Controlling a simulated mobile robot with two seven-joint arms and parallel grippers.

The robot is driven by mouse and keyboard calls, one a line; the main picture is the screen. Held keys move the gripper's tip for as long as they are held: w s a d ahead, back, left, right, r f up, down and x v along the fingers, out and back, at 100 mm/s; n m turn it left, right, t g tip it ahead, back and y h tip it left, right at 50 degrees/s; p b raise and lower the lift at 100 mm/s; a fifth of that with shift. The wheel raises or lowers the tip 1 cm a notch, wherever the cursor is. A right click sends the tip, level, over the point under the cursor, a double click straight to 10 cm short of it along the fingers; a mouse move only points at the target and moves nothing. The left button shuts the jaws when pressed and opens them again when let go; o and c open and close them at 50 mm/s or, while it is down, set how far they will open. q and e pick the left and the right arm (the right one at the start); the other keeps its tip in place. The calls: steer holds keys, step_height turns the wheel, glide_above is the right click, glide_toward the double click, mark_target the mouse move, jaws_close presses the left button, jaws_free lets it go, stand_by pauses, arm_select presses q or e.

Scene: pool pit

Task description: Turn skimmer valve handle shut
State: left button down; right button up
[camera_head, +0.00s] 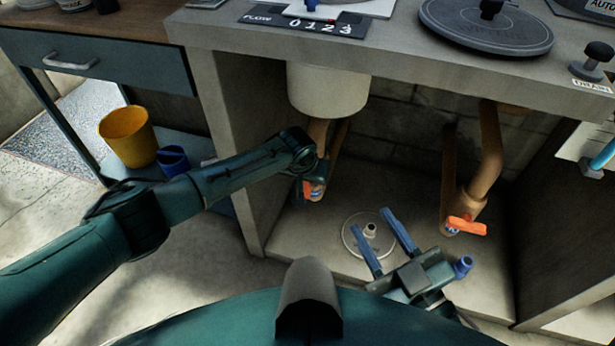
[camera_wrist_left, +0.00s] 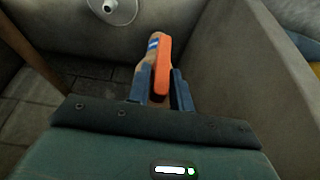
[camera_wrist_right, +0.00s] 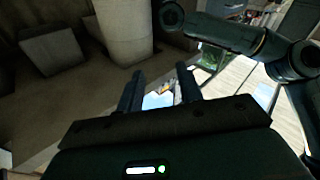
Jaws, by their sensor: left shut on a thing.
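An orange valve handle (camera_head: 314,190) sits on the tan pipe below the white cylinder, partly hidden by my left gripper (camera_head: 309,182). In the left wrist view the same handle (camera_wrist_left: 162,68) stands up between the two blue fingers (camera_wrist_left: 161,88), which are shut on it. A blue and white band shows beside the handle. A second orange handle (camera_head: 467,226) lies crosswise on the pipe at the right, with no gripper touching it. My right gripper (camera_head: 371,222) is open and empty above the compartment floor. Its spread fingers also show in the right wrist view (camera_wrist_right: 160,75).
A white disc (camera_head: 352,245) with a small fitting lies on the floor between the valves. The white cylinder (camera_head: 328,92) hangs above the left valve. Grey walls and the counter (camera_head: 400,60) enclose the space. A yellow bucket (camera_head: 127,136) and blue cup (camera_head: 173,160) stand left.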

arm_select(q)
steer(key=shift+s+d+r+y+p, duration=0.15)
steer(key=shift+d+y+p, duration=0.1)
steer(key=shift+y+p, duration=0.55)
steer(key=shift+d+p, duration=0.1)
steer(key=shift+p, duration=0.2)
steer(key=shift+s+d+f+m+t+y+b, duration=0.15)
steer(key=shift+m+t+y+b, duration=0.15)
steer(key=shift+y+b, duration=0.35)
steer(key=shift+w+d+f+m+t+y+b, duration=0.15)
steer(key=shift+t+y+b, duration=0.25)
steer(key=shift+y, duration=0.4)
steer(key=shift+s+d+f+m+t+y+b, duration=0.15)
steer(key=shift+m+t+y+b, duration=0.2)
steer(key=shift+y, duration=0.4)
steer(key=shift+a, duration=0.1)
steer(key=c, duration=1.2)
jaws_free()
steer(key=shift+c, duration=0.2)
